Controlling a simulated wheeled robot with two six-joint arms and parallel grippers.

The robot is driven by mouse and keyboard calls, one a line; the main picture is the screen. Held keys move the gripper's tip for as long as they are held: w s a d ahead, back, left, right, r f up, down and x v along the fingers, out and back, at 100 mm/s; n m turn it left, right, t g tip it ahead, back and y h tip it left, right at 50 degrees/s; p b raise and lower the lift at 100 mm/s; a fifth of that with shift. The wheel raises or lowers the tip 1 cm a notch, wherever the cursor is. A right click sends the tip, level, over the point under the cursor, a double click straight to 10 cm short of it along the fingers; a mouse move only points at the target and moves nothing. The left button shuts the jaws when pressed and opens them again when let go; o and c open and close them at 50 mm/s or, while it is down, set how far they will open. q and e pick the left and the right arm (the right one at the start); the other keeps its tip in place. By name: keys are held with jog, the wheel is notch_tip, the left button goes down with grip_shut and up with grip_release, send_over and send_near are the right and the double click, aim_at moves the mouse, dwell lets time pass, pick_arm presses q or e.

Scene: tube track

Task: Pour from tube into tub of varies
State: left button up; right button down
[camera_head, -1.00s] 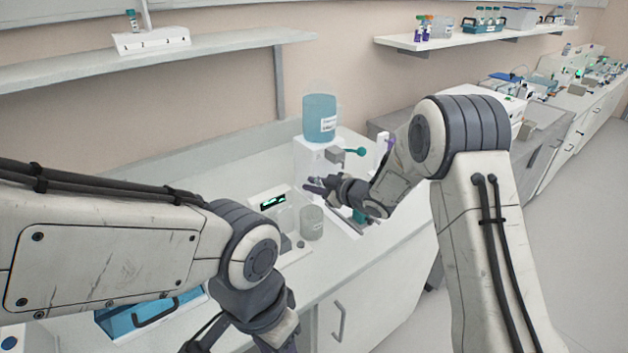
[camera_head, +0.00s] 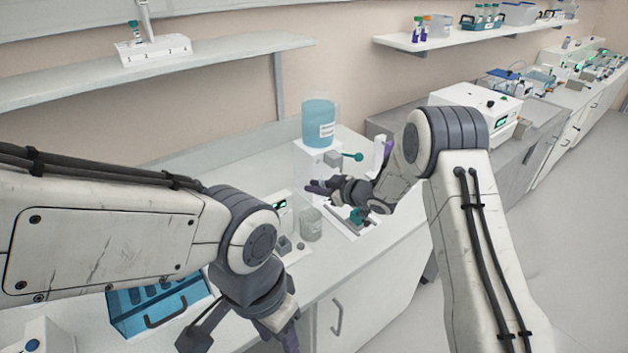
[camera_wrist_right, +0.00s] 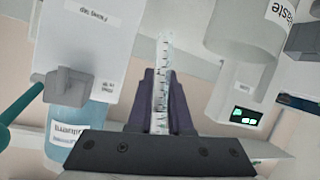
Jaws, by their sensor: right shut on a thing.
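The waste tub (camera_head: 311,223), a clear beaker-like vessel, stands on the bench beside a small scale with a lit display. In the right wrist view, where labels look upside down, the tub (camera_wrist_right: 245,35) is at upper right. My right gripper (camera_head: 316,187) is above and close to the tub in the head view. It is shut on a clear graduated tube (camera_wrist_right: 162,85), seen between its dark fingers. I cannot tell the tube's tilt or whether it holds liquid. My left gripper (camera_head: 275,338) is at the bottom edge, partly cut off, its jaw opening unclear.
A white dispenser with a blue bottle (camera_head: 318,124) and a green-knobbed lever (camera_head: 352,157) stands behind my right gripper. A blue box (camera_head: 155,303) sits at lower left. Shelves hang on the wall. A display device (camera_wrist_right: 243,105) shows in the wrist view. The bench's front edge is clear.

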jog(key=w+d+m+g+p, duration=0.1)
jog(key=p, duration=0.3)
jog(key=shift+w+m+y, duration=0.1)
jog(key=shift+m+y, duration=0.2)
jog(key=shift+y, duration=0.1)
